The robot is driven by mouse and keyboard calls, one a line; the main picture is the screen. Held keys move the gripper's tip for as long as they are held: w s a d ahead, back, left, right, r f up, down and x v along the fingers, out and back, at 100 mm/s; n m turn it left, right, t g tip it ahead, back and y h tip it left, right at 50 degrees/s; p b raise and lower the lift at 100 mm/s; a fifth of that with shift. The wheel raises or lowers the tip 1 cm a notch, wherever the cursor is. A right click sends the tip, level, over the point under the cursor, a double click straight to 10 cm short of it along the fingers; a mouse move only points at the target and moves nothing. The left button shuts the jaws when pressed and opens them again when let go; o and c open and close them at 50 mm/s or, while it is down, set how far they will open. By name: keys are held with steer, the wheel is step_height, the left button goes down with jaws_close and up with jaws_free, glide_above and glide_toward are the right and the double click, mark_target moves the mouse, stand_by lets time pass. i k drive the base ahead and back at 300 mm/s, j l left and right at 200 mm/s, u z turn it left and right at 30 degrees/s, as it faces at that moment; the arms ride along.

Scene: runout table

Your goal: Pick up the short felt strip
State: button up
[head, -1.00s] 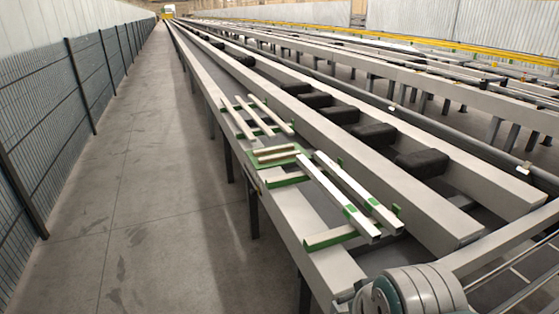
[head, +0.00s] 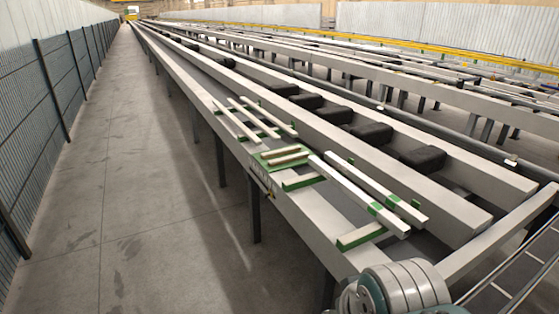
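Two short pale strips, a rear one (head: 281,152) and a front one (head: 289,159), lie side by side on a small green tray (head: 262,161) on the near grey beam. They are the shortest pale strips in view; whether they are felt, and which one the task names, I cannot tell. Behind them, two longer thin strips (head: 236,121) rest across green supports. In front, two long pale bars (head: 358,195) with green bands rest on green-topped blocks (head: 361,236). My arm's rounded grey joint shows at the bottom right. My gripper is not in view.
The long grey beam (head: 303,215) carries these pieces at the table's left edge. Several black blocks (head: 372,135) sit between the beams to the right. A dark mesh fence (head: 52,90) lines the left, with clear concrete floor (head: 130,190) between.

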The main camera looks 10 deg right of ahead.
mark_target(299, 156)
steer(key=i+j+z, duration=0.25)
steer(key=i+j, duration=0.15)
steer(key=j, duration=0.25)
steer(key=i+j+z, duration=0.15)
steer(key=j, duration=0.2)
steer(key=i+j+z, duration=0.1)
steer(key=j, duration=0.25)
steer(key=i+j+z, duration=0.15)
steer(key=i+j, duration=0.15)
steer(key=i+j+z, duration=0.15)
steer(key=i+j, duration=0.15)
steer(key=i+j+z, duration=0.15)
steer(key=j, duration=0.3)
steer(key=i+j+z, duration=0.1)
steer(key=i+j, duration=0.25)
steer(key=i+j+z, duration=0.1)
steer(key=i+j, duration=0.25)
steer(key=i+j+z, duration=0.1)
steer(key=i+j, duration=0.2)
steer(key=j, duration=0.25)
